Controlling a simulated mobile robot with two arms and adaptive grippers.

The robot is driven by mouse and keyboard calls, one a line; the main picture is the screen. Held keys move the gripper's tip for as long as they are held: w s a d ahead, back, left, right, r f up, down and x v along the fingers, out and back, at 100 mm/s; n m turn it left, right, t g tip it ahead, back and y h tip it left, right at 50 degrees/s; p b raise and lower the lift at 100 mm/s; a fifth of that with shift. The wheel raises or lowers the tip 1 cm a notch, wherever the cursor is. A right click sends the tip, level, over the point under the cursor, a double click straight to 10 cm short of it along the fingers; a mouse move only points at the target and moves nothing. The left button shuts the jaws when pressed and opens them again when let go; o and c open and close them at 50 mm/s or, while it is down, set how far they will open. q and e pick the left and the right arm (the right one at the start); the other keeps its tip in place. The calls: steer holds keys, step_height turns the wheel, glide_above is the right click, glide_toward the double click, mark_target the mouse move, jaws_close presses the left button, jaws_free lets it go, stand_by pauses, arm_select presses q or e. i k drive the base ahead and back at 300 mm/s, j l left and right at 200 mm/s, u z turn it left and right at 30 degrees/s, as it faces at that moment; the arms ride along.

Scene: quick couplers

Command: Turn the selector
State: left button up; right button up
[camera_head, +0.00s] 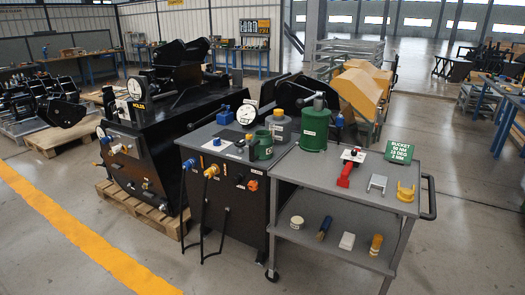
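Neither of my grippers is in view. I cannot tell for certain which part is the selector. A dark bench unit (224,186) stands in the middle, with a grey top. Its front has a yellow coupling (211,171), small dark knobs (239,178) and an orange fitting (252,185).
Black hoses hang before the bench unit. Open floor lies in front.

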mark_target(217, 142)
steer(key=i+l+u, duration=0.6)
steer(key=i, duration=0.15)
steer(key=i+j+u, duration=0.15)
steer(key=i, duration=0.2)
steer(key=l, duration=0.05)
